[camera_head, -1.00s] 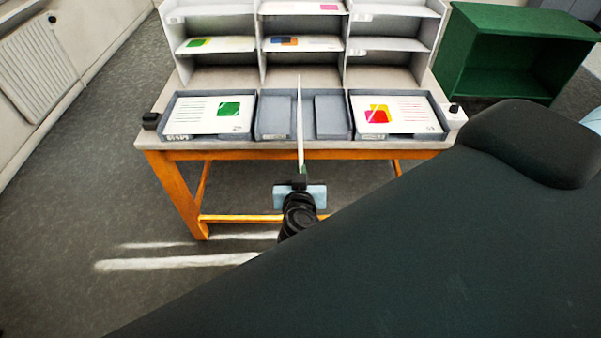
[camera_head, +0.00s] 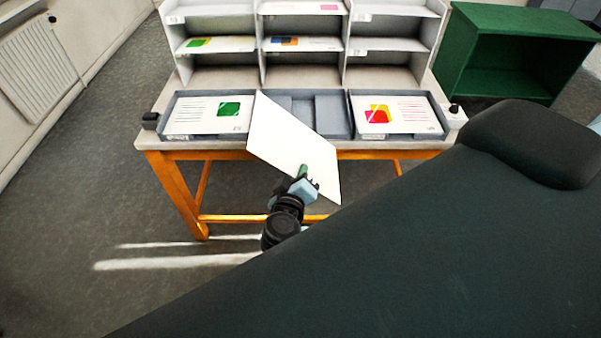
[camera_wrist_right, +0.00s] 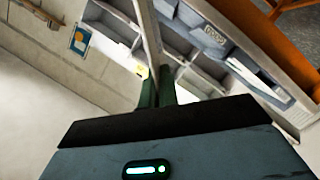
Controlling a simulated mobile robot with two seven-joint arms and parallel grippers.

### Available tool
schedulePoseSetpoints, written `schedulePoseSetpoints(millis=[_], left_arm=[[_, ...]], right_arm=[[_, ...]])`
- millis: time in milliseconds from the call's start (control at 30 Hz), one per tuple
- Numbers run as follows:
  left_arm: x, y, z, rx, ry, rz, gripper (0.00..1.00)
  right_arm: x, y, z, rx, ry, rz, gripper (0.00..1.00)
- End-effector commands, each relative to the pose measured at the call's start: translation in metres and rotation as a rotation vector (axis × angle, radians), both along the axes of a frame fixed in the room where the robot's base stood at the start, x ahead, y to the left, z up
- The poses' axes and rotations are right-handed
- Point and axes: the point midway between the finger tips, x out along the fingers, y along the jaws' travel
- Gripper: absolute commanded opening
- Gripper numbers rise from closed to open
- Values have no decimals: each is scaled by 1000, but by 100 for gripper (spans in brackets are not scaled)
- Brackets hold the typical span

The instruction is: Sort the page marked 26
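My right gripper (camera_head: 302,175) is shut on a white page (camera_head: 290,140) by its near edge, in front of the table. The page is tilted, its blank face towards the head camera, and its far corner overlaps the middle tray (camera_head: 330,112); no number shows on it. In the right wrist view the gripper (camera_wrist_right: 156,88) pinches the page (camera_wrist_right: 148,40), which appears nearly edge-on. The sorting rack (camera_head: 264,50) stands at the back of the table, with printed pages on several shelves. My left gripper is not in view.
The left tray (camera_head: 168,104) holds a page with a green picture (camera_head: 229,108); the right tray (camera_head: 440,106) holds one with a red and yellow picture (camera_head: 377,114). The table (camera_head: 149,132) has orange legs. A green cabinet (camera_head: 520,22) stands at the right. Floor in front is clear.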

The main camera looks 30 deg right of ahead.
Motion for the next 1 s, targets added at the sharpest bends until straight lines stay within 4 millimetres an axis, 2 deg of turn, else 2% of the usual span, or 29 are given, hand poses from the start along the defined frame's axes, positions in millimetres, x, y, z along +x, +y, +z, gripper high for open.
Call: schedulePoseSetpoints(millis=[400, 1000], left_arm=[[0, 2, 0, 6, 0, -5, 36], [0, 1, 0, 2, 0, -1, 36]], right_arm=[[0, 1, -1, -458, 291, -1, 0], [1, 1, 2, -633, 397, 2, 0]])
